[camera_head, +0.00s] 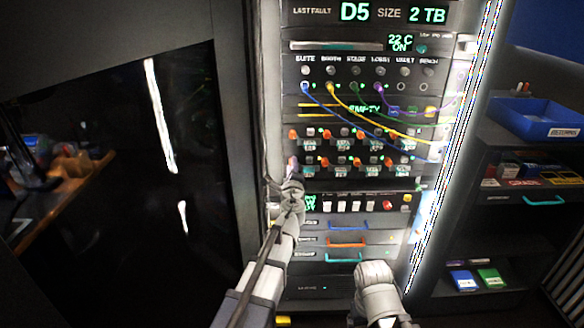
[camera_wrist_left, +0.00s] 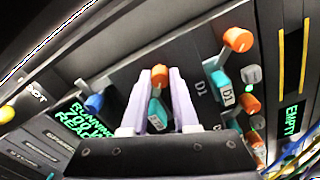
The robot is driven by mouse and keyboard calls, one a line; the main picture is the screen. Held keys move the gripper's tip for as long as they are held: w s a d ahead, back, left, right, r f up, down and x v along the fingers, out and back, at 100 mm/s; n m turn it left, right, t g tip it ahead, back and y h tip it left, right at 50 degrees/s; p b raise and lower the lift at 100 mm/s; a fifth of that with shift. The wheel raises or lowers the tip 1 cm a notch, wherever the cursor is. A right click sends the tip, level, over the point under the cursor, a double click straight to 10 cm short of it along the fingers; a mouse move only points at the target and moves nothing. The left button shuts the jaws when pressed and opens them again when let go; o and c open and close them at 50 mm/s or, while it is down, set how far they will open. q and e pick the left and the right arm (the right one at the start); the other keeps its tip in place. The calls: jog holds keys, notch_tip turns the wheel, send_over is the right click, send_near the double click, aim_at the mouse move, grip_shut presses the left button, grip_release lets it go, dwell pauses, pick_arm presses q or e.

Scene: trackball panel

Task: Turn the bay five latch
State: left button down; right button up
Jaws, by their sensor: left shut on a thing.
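The rack has two rows of bays with orange round latches and teal label tags. My left gripper (camera_head: 291,168) is at the left end of the lower row and hides the latch there. In the left wrist view its two pale lilac fingers (camera_wrist_left: 161,88) are closed around a latch with an orange end (camera_wrist_left: 159,72) and a teal tag (camera_wrist_left: 156,112). I cannot read that bay's number. Another orange latch (camera_wrist_left: 238,39) beside a teal tag marked D1 (camera_wrist_left: 218,82) is to its right. My right gripper (camera_head: 375,274) is low in front of the rack, its fingers hidden.
Blue, yellow, green and purple cables (camera_head: 400,130) hang across the rack above and to the right of the latches. Drawers with coloured handles (camera_head: 347,242) are below. A shelf with a blue bin (camera_head: 535,117) stands at the right. A dark glossy panel (camera_head: 120,200) is at the left.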

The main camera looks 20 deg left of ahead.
pick_arm(q)
jog(key=shift+m, duration=0.6)
jog(key=c, duration=0.7)
grip_release()
jog(key=shift+v, duration=3.9)
jog(key=shift+r, duration=0.1)
